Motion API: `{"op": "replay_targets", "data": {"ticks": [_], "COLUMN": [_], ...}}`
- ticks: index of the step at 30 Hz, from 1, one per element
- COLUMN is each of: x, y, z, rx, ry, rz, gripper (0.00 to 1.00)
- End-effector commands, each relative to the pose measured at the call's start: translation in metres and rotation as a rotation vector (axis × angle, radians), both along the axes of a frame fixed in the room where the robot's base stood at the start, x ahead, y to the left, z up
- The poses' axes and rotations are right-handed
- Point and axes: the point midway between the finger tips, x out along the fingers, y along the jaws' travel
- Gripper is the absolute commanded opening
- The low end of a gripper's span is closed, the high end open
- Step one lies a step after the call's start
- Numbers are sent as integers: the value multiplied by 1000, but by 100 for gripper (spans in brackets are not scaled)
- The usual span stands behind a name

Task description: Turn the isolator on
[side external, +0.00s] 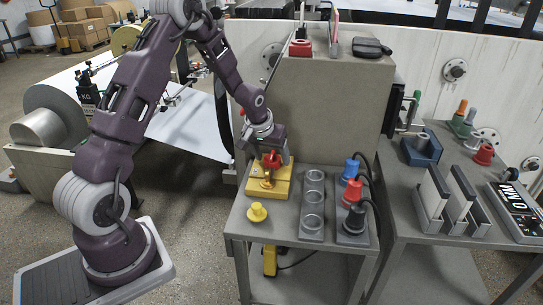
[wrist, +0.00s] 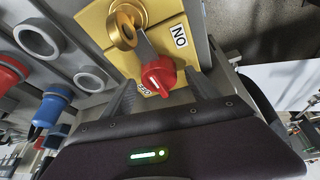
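The isolator is a yellow box (side external: 283,187) on the near-left part of the grey bench, and its yellow face (wrist: 95,18) fills the top of the wrist view. Its red handle (wrist: 158,76) has its tip by the OFF label (wrist: 147,90); the ON label (wrist: 180,36) is to the upper right. A brass ring-shaped part (wrist: 124,27) sits beside the handle. My gripper (wrist: 160,94) is open, its dark fingers apart on either side of the red handle's tip, with gaps showing. In the side view my gripper (side external: 270,150) is directly over the isolator, partly hiding the handle.
A grey holder with round sockets (side external: 312,205) stands to the right, then blue (side external: 351,168) and red (side external: 353,191) plugs with cables. A tall grey cabinet (side external: 330,110) rises behind. A second bench holds more items.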

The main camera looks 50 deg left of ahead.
Motion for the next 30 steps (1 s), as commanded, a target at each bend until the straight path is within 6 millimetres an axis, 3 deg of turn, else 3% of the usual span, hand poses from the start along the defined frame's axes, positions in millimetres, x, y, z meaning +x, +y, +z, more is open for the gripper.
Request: {"op": "replay_targets", "data": {"ticks": [5, 12, 15, 25, 28, 30], "x": [-3, -19, -24, -26, -35, -57], "y": [-1, -9, -11, -13, -31, -60], "z": [8, 53, 63, 68, 97, 136], "rx": [0, 1, 1, 2, 26, 54], "ry": [-1, -3, -1, -1, -7, -11], "rz": [1, 1, 0, -3, -47, -110], "gripper": [70, 70, 70, 70, 70, 70]}}
